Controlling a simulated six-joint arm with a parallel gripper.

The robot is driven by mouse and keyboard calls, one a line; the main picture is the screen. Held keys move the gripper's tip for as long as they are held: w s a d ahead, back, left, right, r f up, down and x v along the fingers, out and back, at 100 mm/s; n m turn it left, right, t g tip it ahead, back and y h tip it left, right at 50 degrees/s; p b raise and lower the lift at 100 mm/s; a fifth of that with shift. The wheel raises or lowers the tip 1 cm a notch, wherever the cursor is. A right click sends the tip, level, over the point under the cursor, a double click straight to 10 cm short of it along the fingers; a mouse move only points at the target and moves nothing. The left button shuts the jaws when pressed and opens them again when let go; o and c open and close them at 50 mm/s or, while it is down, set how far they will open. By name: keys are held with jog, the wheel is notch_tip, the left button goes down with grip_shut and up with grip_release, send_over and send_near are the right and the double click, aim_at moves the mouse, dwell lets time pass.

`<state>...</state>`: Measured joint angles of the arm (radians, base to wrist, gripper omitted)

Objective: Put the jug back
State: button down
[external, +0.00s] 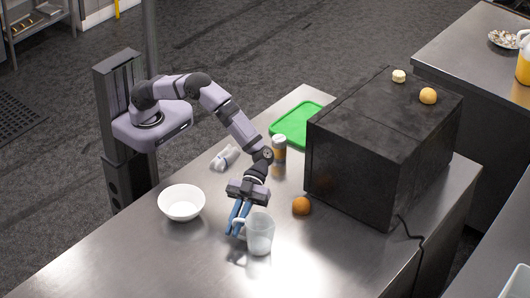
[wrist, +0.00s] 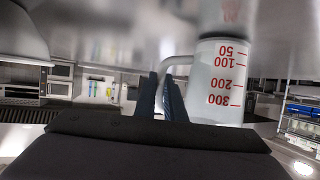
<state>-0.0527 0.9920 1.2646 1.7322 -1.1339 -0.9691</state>
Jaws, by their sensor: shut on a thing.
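The jug (external: 260,234) is a translucent white measuring jug near the front middle of the steel counter. In the wrist view the jug (wrist: 217,82) shows red marks and numbers, upside down in that picture, and its handle points left. My gripper (external: 237,226) has blue fingers and is shut on the jug's handle, with the jug to the right of the fingers. In the wrist view my gripper (wrist: 167,90) shows at the handle's end. The jug looks upright. I cannot tell whether its base touches the counter.
A white bowl (external: 181,203) stands left of my gripper. An orange (external: 301,205) lies right of the jug, before a large black oven (external: 375,150). A green board (external: 300,124), a brown jar (external: 279,148) and a small white item (external: 224,158) lie behind. The counter's front left is clear.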

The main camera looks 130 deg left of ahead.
jog(key=shift+f, duration=0.1)
jog(key=c, duration=1.8)
grip_release()
jog(key=shift+c, duration=0.2)
jog(key=b+v, duration=0.2)
jog(key=v, duration=1)
